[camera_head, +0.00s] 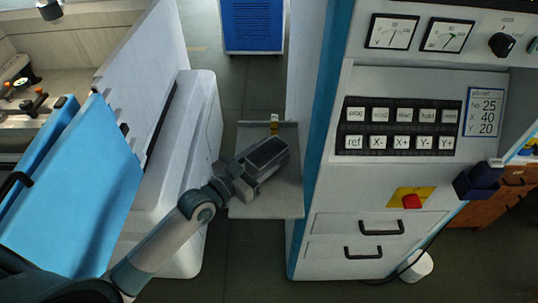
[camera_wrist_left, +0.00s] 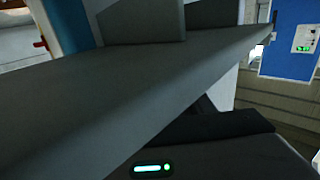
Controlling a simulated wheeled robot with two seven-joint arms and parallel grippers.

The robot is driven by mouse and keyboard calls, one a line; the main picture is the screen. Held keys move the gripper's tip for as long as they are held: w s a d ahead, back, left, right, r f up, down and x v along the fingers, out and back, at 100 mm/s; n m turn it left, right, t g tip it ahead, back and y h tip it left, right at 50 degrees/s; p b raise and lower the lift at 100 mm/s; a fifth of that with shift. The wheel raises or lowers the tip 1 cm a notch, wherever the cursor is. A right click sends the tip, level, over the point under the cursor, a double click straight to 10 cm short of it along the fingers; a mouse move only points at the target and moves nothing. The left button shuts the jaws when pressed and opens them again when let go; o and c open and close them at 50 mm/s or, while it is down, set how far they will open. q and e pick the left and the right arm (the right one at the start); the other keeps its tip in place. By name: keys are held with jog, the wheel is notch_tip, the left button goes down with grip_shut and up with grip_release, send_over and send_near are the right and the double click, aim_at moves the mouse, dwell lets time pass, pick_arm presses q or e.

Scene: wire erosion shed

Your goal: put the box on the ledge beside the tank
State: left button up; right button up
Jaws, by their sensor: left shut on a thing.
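The ledge (camera_head: 275,201) is a flat grey shelf with a raised back lip, between the white tank (camera_head: 197,150) and the control cabinet. My left gripper (camera_head: 268,156) is above the ledge, angled up to the right. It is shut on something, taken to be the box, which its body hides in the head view. In the left wrist view, a broad grey surface, apparently the ledge (camera_wrist_left: 110,95), runs close across the picture. The dark part with a green light below it seems to be my gripper. I cannot tell whether the held thing touches the ledge. My right gripper is not in view.
The control cabinet (camera_head: 335,225) stands close right of the ledge. Blue panels (camera_head: 85,190) stand left of the tank. A blue cabinet (camera_head: 253,25) is behind. A dark blue bin (camera_head: 477,184) is at the right.

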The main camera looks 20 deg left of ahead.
pick_arm(q)
notch_tip(320, 180, up, 10)
jog(key=b, duration=0.1)
jog(key=shift+f, duration=0.2)
dwell(0.7)
jog(key=shift+f, duration=0.15)
jog(key=shift+s+a+f+n+t+y+b, duration=0.35)
jog(key=shift+s+a+f+n+y+b, duration=0.4)
jog(key=shift+y, duration=0.7)
jog(key=shift+s+a+f+n+t+y+b, duration=0.4)
jog(key=shift+a+n+y, duration=0.4)
jog(key=shift+n+y, duration=0.55)
jog(key=shift+s+a+f+n+t+y+b, duration=0.5)
jog(key=shift+a+n+y+b, duration=0.3)
jog(key=shift+y, duration=0.8)
jog(key=shift+w, duration=0.1)
jog(key=shift+f, duration=0.1)
